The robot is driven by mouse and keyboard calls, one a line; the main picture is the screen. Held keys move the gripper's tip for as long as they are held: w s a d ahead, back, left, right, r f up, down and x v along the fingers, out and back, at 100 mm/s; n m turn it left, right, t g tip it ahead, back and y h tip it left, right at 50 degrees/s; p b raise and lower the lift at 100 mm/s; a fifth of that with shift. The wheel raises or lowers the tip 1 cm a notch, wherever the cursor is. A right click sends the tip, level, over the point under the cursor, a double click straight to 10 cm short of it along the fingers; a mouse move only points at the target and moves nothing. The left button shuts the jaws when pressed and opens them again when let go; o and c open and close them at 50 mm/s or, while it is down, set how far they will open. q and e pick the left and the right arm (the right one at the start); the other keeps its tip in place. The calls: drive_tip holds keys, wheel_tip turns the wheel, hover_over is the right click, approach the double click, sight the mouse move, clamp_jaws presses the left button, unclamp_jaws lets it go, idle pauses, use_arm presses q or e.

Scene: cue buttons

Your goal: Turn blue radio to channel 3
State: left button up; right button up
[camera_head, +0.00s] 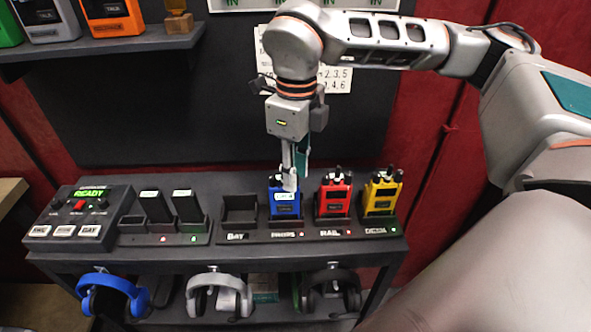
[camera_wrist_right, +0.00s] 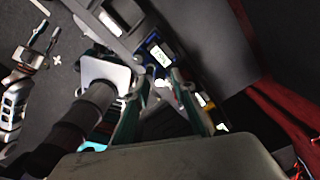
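The blue radio (camera_head: 284,203) stands upright in a charging dock slot, between an empty slot and the red radio. Its face has a small pale display whose text I cannot read. My right gripper (camera_head: 290,184) points down at the top of the blue radio, overlapping its upper right part, where the knobs are hidden. In the right wrist view, the blue radio (camera_wrist_right: 153,45) lies just beyond the fingertips (camera_wrist_right: 163,75). The two fingers show a narrow gap with something pale at it; I cannot tell whether they grip a knob. My left gripper is not in view.
The red radio (camera_head: 333,197) and yellow radio (camera_head: 381,195) stand close on the right. An empty slot (camera_head: 240,209) is on the left, then two black devices and a control box (camera_head: 80,218). Headsets hang below the shelf. More radios (camera_head: 112,17) sit upper left.

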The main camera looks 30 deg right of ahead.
clamp_jaws()
drive_tip(key=n+p, duration=0.1)
drive_tip(key=n, duration=0.2)
drive_tip(key=shift+r, duration=0.15)
drive_tip(key=shift+n+p, duration=0.6)
drive_tip(key=shift+n, duration=0.7)
drive_tip(key=shift+o, duration=1.6)
unclamp_jaws()
